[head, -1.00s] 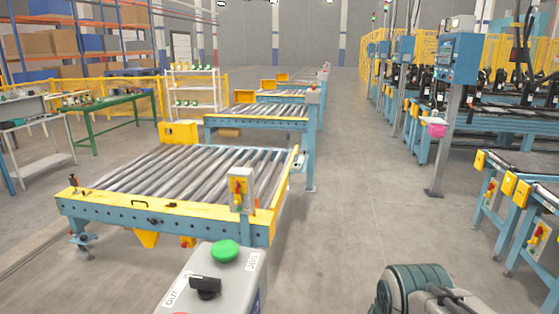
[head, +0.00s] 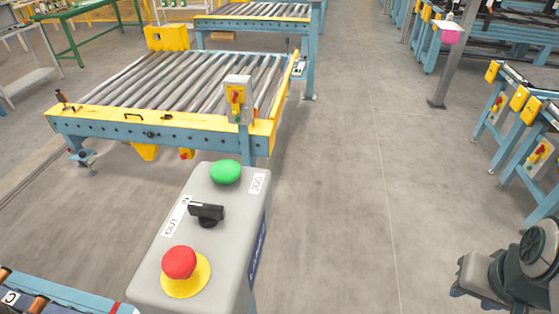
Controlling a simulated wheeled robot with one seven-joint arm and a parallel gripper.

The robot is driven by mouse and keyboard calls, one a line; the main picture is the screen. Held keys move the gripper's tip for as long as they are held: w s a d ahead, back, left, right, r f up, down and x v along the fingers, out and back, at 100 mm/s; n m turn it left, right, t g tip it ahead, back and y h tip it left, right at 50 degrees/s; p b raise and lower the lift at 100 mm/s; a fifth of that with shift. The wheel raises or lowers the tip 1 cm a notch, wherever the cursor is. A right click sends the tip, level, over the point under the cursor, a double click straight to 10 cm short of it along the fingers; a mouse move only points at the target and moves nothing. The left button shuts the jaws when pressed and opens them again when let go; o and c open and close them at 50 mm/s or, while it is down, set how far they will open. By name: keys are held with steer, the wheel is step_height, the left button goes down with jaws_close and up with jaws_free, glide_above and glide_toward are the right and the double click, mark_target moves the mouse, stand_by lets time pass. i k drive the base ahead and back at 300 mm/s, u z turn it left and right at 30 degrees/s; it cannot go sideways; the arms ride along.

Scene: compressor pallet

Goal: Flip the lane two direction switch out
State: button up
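A grey control box (head: 230,205) stands in the lower middle of the head view. On its top is a black rotary switch (head: 207,212) beside a white label (head: 177,217) that reads OUT at its near end; the far end of the label is partly covered. A green button (head: 226,172) lies beyond the switch. A red mushroom button (head: 179,263) on a yellow ring lies nearer. I cannot tell the lane number from the box. Part of my arm shows at the lower right, apart from the box; my gripper is out of view.
A roller conveyor table (head: 95,124) with a yellow and blue frame stands beyond the box. Another conveyor (head: 30,288) shows at the lower left. Blue stands with yellow switch boxes (head: 519,98) line the right. The grey floor (head: 345,200) between is clear.

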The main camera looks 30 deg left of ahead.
mark_target(208, 215)
steer(key=z, duration=1.3)
steer(key=k, duration=0.3)
steer(key=u, duration=2.6)
